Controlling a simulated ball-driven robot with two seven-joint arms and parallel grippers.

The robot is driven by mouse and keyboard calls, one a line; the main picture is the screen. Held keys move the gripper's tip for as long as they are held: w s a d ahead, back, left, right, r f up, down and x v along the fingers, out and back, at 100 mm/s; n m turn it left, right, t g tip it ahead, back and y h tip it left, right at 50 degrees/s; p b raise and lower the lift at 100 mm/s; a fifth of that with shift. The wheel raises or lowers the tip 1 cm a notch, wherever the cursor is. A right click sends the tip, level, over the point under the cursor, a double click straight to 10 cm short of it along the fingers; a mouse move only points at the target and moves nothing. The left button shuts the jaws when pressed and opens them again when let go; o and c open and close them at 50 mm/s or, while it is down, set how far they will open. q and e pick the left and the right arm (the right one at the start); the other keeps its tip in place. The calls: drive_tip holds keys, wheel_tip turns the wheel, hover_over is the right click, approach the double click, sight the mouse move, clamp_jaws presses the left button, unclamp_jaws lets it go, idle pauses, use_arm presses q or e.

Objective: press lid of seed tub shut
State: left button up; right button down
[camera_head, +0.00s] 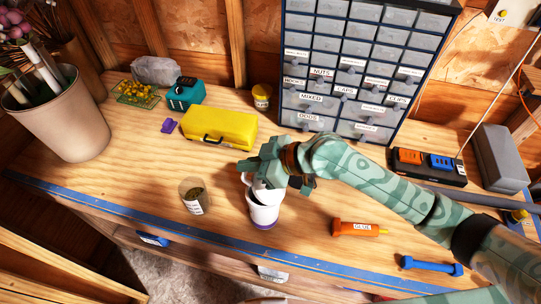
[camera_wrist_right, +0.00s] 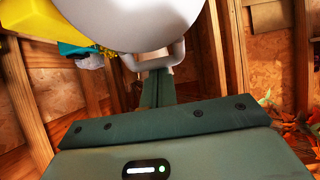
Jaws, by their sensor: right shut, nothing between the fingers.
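The seed tub (camera_head: 263,213), white with a purple base, stands upright near the front of the bench. Its white lid (camera_head: 247,181) shows only in part behind and below my right gripper (camera_head: 262,172) and appears raised at a tilt. My right gripper is shut and empty, right over the tub's top. In the right wrist view a large pale rounded surface, apparently the lid (camera_wrist_right: 130,20), fills the top, with a loop-like part at its lower edge. The shut fingers (camera_wrist_right: 155,85) are close to that loop; I cannot tell whether they touch. My left gripper is out of view.
A small labelled jar (camera_head: 194,197) stands left of the tub. A yellow toolbox (camera_head: 219,127) and a drawer cabinet (camera_head: 350,70) stand behind. Blue tape (camera_head: 120,212) runs along the front edge.

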drive_tip(key=w+a+f+b, duration=0.1)
drive_tip(key=a+f+b, duration=0.1)
drive_tip(key=a+f, duration=0.2)
drive_tip(key=shift+w+f+h, duration=0.2)
drive_tip(key=shift+f+h, duration=0.2)
drive_tip(key=shift+f, duration=0.3)
drive_tip(key=shift+a+f+b, duration=0.15)
drive_tip(key=shift+f+b, duration=0.25)
drive_tip(key=shift+b, duration=0.05)
idle(1.8)
